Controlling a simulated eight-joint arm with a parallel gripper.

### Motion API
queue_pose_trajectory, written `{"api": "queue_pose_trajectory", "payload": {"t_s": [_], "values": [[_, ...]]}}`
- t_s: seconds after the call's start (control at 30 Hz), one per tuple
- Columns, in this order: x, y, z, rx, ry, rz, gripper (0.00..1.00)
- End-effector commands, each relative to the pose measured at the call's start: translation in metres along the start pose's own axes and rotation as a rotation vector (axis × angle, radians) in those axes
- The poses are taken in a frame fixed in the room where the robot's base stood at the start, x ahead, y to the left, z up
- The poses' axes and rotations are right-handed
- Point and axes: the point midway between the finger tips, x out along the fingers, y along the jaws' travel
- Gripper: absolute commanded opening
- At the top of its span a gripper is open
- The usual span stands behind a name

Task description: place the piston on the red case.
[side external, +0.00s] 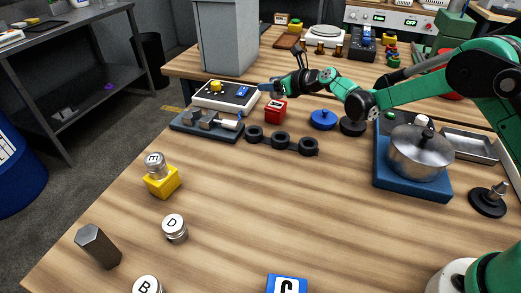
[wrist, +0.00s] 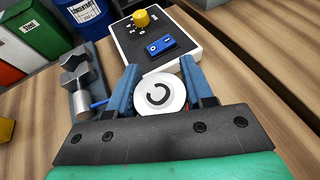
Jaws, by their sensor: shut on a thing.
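My gripper (side external: 269,88) is shut on a white-topped piston (wrist: 161,94) with a dark curved letter like a C, between its blue fingers (wrist: 160,92) in the wrist view. In the side view the gripper is low, just above or behind the red case (side external: 276,112). Whether the held piston touches the case cannot be told. Other silver pistons stand at the front left: one marked D (side external: 175,228), one marked B (side external: 148,286), and one marked E (side external: 156,165) on a yellow case (side external: 162,184).
A blue tray with grey parts (side external: 207,125) is left, black rings (side external: 280,139) are in front, and a pot (side external: 419,155) is right. The table's centre is clear.

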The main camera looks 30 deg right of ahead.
Motion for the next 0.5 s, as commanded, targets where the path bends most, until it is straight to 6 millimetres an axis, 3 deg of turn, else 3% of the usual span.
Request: {"api": "queue_pose_trajectory", "payload": {"t_s": [0.17, 0.5], "values": [[0.008, 0.0, -0.019, 0.0, 0.0, 0.0, 0.0], [0.009, 0.0, -0.022, 0.0, 0.0, 0.0, 0.0]]}}
